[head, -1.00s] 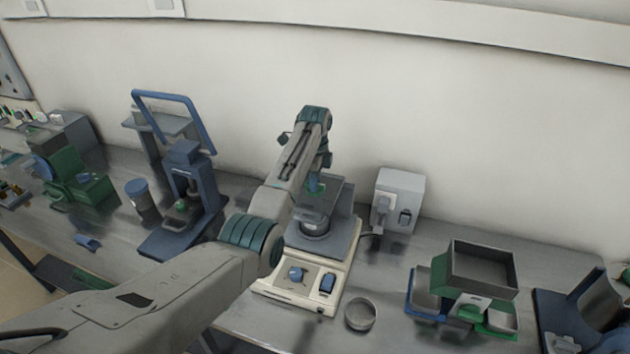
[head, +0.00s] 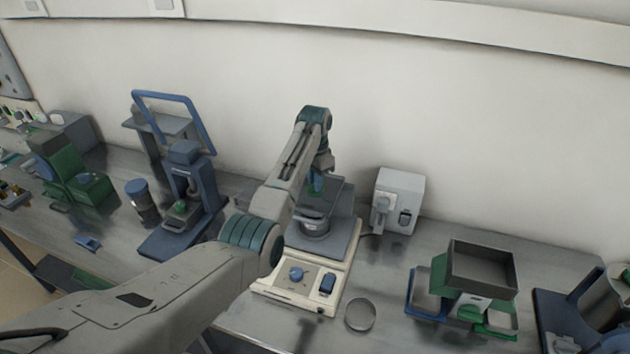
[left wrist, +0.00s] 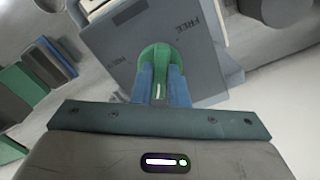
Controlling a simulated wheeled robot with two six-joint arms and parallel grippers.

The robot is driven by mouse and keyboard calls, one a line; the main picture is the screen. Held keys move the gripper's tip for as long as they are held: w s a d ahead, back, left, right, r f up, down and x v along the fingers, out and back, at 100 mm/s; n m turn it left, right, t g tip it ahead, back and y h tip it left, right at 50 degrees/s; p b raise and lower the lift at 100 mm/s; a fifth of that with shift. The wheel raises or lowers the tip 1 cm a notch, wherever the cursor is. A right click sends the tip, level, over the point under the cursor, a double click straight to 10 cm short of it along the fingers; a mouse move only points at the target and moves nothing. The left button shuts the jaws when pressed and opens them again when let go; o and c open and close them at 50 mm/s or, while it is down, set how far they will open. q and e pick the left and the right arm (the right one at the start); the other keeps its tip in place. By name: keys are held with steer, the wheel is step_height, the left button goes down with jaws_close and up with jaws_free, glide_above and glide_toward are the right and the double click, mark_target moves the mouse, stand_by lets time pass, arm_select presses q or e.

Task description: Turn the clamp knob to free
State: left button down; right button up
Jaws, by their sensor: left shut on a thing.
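The clamp knob (left wrist: 160,62) is green with a white mark and sits on a grey plate (left wrist: 125,40) in the left wrist view. The plate carries the word FREE (left wrist: 187,25) to the right of the knob and a second, hard-to-read label at its left. My left gripper (left wrist: 163,85) has its blue fingers on both sides of the knob and is shut on it. In the head view the left gripper (head: 316,184) points down over the plate (head: 338,191) on the cream-based device (head: 300,288); the knob is mostly hidden there. My right gripper is not in view.
A round dish (head: 360,315) lies right of the device. A grey box (head: 398,200) stands behind it. A blue press-like stand (head: 185,200) is at the left, and trays with a grey bin (head: 481,270) are at the right.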

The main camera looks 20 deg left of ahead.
arm_select(q)
steer(key=n, duration=0.4)
steer(key=shift+r+n, duration=0.1)
steer(key=shift+n, duration=0.2)
steer(key=n, duration=0.3)
steer(key=shift+n, duration=0.4)
steer(key=n, duration=1)
steer(key=shift+n, duration=0.4)
steer(key=n, duration=0.3)
steer(key=shift+n, duration=0.3)
steer(key=n, duration=0.4)
steer(key=shift+n, duration=1.8)
